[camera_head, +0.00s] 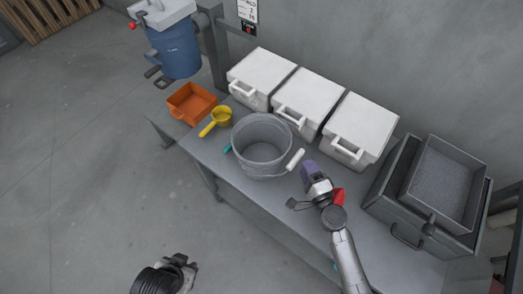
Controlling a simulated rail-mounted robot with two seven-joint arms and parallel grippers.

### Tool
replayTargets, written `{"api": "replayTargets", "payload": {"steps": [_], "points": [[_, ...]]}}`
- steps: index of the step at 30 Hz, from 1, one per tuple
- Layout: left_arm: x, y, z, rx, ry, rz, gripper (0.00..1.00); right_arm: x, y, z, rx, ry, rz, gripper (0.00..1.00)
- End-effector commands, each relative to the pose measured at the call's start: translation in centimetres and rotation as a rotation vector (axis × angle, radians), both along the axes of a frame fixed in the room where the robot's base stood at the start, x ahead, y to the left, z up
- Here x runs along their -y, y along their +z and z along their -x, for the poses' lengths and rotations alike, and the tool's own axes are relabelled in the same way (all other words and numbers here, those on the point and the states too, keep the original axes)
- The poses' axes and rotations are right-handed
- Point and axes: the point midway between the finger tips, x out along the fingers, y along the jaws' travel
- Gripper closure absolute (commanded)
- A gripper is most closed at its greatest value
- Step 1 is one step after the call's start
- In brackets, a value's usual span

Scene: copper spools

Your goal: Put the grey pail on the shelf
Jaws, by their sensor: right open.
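The grey pail (262,166) stands upright on the grey table or bench (222,157), near its middle. It looks empty, and its wire handle with a white grip (295,160) hangs over its right side. My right gripper (300,188) is over the table just right of the pail, open, with its fingers near the handle and apart from the pail as far as I can tell. My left gripper (188,264) is low at the bottom edge, away from the table; its finger opening is not clear. I cannot make out a separate shelf.
Three white lidded boxes (308,98) line the back. An orange bin (191,103) and yellow scoop (217,120) lie left of the pail. Stacked dark grey bins (444,184) stand at the right. A blue barrel (175,50) stands beyond the table. Floor at left is clear.

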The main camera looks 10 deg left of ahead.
Motion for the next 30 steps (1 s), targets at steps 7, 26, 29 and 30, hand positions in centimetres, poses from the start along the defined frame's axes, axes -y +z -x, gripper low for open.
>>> {"api": "replayTargets", "payload": {"steps": [7,26,29,30], "points": [[0.0,0.0,0.0,0.0,0.0,0.0,0.7,-0.6,0.0,-1.1,0.0,0.001,-0.001,0.47],[0.0,-0.3,0.0,-0.001,0.0,0.0,0.7,-2.8,0.0,-5.4,0.0,0.001,0.001,0.47],[0.0,-0.3,0.0,-0.001,0.0,0.0,0.7,-2.8,0.1,-5.4,0.0,0.001,0.001,0.47],[0.0,-0.3,0.0,-0.001,0.0,0.0,0.7,-2.8,0.1,-5.4,0.0,0.001,0.001,0.51]]}}
